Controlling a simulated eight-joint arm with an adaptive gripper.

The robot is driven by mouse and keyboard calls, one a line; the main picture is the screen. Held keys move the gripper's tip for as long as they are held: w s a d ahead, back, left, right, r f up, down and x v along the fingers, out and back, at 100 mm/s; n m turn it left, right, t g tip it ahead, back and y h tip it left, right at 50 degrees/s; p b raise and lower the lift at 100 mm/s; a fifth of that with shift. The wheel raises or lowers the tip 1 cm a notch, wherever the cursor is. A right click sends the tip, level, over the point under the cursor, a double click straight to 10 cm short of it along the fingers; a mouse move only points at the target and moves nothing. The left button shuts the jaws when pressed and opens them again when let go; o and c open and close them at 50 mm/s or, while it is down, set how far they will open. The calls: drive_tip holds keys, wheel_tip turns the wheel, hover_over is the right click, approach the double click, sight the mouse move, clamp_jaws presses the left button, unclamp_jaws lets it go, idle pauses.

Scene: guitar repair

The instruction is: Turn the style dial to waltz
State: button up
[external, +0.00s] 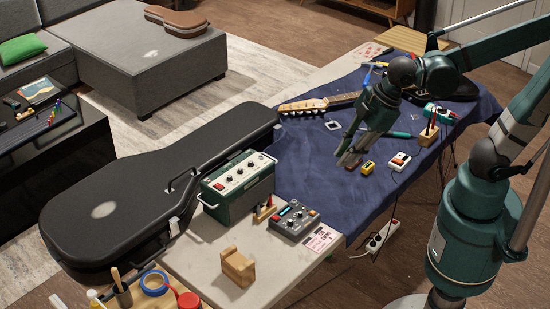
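A grey box (294,223) with a small lit screen and several knobs lies near the front end of the table. A green amplifier-like box (238,185) with a row of knobs on its pale panel stands to its left. No dial lettering is readable, so I cannot tell which knob is the style dial or where it points. My gripper (349,161) hangs over the blue cloth, up and to the right of the grey box and apart from it. Its fingers point down and look empty; their gap is too small to judge.
A black guitar case (130,200) flanks the left side. A wooden block (238,267) and pink card (321,238) lie near the grey box.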

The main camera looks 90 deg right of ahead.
drive_tip(key=w+d+f+n+g+b, duration=0.25)
drive_tip(key=w+d+f+n, duration=0.25)
drive_tip(key=w+f+n, duration=0.3)
drive_tip(key=n+g, duration=0.3)
drive_tip(key=n, duration=0.2)
hover_over(300, 213)
drive_tip(key=shift+s+f+b, duration=0.1)
drive_tip(key=shift+f+b, duration=0.3)
drive_tip(key=shift+f, duration=6.85)
drive_tip(key=shift+f, duration=0.1)
drive_tip(key=shift+f+b, duration=0.85)
drive_tip(key=shift+f, duration=2.95)
drive_tip(key=shift+c, duration=0.3)
clamp_jaws()
